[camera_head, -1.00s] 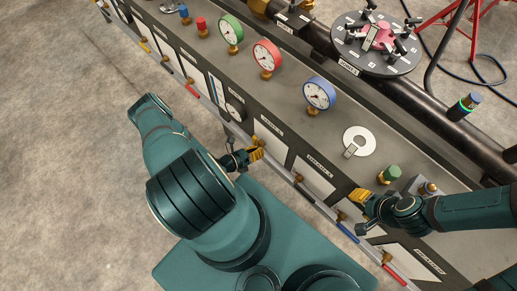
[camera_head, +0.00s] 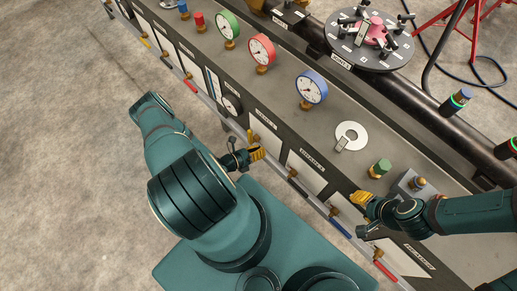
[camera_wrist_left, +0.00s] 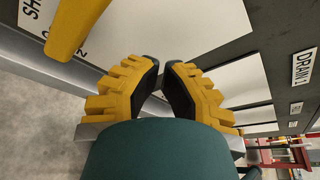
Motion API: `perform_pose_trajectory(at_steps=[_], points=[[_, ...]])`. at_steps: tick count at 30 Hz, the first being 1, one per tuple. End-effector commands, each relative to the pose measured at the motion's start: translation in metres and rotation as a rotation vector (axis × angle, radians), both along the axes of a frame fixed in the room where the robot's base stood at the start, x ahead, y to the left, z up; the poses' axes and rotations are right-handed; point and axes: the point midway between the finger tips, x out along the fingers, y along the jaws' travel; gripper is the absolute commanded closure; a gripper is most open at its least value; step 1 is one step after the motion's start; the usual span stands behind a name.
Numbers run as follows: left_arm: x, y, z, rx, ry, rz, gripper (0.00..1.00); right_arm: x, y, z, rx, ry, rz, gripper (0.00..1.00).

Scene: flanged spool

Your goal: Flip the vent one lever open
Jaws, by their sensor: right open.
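I cannot tell which lever is vent one; the labels beside the levers are mostly too small to read. My left gripper (camera_head: 257,153) is by the bench's front panel, its fingers pointing at it. In the left wrist view its two yellow fingers (camera_wrist_left: 163,75) have dark pads with a narrow gap at the tips, nothing seen between them. A yellow handle (camera_wrist_left: 75,25) passes at upper left, outside the fingers. My right gripper (camera_head: 361,199) is open near the panel's right part. Front levers include a red one (camera_head: 191,87), a blue one (camera_head: 340,229) and another red one (camera_head: 386,271).
The bench top carries green (camera_head: 229,24), red (camera_head: 262,48) and blue (camera_head: 312,87) gauges, a white ring plate (camera_head: 351,134) and a green knob (camera_head: 381,167). A "DRAIN 1" label (camera_wrist_left: 304,67) shows in the left wrist view. The floor at left (camera_head: 60,170) is clear.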

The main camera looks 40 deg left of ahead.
Motion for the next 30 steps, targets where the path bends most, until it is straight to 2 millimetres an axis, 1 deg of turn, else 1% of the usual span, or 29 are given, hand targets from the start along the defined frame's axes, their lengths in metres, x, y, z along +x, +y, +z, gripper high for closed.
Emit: perform_pose_trajectory(at_steps=[1, 6, 9, 12, 15, 18, 30], points=[[-0.014, 0.007, -0.001, 0.003, 0.005, 0.004, 1.0, 0.0, 0.0, 0.002, 0.0, 0.0, 0.0, 0.53], [-0.049, 0.021, -0.001, 0.001, 0.006, 0.001, 1.0, -0.001, 0.0, 0.004, 0.0, 0.002, 0.001, 0.53], [-0.066, 0.028, -0.001, 0.001, 0.006, -0.001, 1.0, -0.001, 0.001, 0.005, 0.001, 0.001, 0.002, 0.53], [-0.078, 0.034, -0.001, -0.001, 0.005, -0.001, 1.0, -0.001, 0.0, 0.005, 0.0, 0.002, 0.001, 0.53], [-0.087, 0.037, -0.002, -0.001, 0.005, -0.002, 1.0, -0.001, 0.0, 0.005, 0.0, 0.002, 0.001, 0.53], [-0.091, 0.039, -0.001, -0.001, 0.004, -0.003, 1.0, -0.001, 0.0, 0.005, 0.0, 0.003, 0.001, 0.53], [-0.092, 0.039, -0.002, -0.002, 0.005, -0.002, 1.0, -0.001, 0.0, 0.005, 0.0, 0.003, 0.001, 0.53]])
